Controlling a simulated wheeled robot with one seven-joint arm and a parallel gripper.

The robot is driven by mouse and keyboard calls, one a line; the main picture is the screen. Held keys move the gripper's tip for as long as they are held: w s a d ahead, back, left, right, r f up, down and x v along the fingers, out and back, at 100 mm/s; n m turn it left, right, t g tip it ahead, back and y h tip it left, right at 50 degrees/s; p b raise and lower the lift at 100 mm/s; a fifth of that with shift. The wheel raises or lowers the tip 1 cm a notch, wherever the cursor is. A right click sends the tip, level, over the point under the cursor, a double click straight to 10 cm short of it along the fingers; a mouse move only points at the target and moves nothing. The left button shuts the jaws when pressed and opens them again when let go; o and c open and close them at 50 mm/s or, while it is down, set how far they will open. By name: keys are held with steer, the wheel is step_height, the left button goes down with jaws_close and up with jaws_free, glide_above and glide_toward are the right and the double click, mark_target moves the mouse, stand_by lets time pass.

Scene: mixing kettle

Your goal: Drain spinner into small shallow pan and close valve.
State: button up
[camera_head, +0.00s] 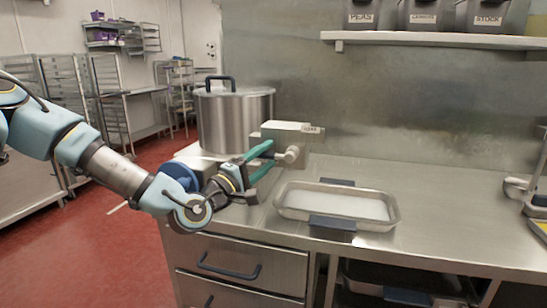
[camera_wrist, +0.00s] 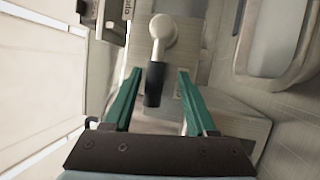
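The spinner (camera_head: 226,122) is a lidded steel pot at the back left of the counter. A pale box with a valve (camera_head: 290,155) stands at its right front side. In the wrist view the valve is a rounded metal knob (camera_wrist: 177,38) with a black handle (camera_wrist: 153,88) that points toward my gripper. My gripper (camera_head: 268,158) has its teal fingers parted. The handle lies between the fingers in the wrist view (camera_wrist: 159,72), with gaps on both sides. The shallow pan (camera_head: 287,214), with dark handles, sits on the counter to the right and holds a whitish layer.
The steel counter (camera_head: 455,210) is clear to the right of the pan, up to a metal device (camera_head: 528,190) at the right edge. A shelf (camera_head: 430,40) with labelled bins is above. Drawers (camera_head: 240,262) are below the counter front. Racks stand at the far left.

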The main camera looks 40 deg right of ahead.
steer(key=shift+r, duration=0.1)
steer(key=v, duration=0.7)
stand_by(0.4)
stand_by(0.4)
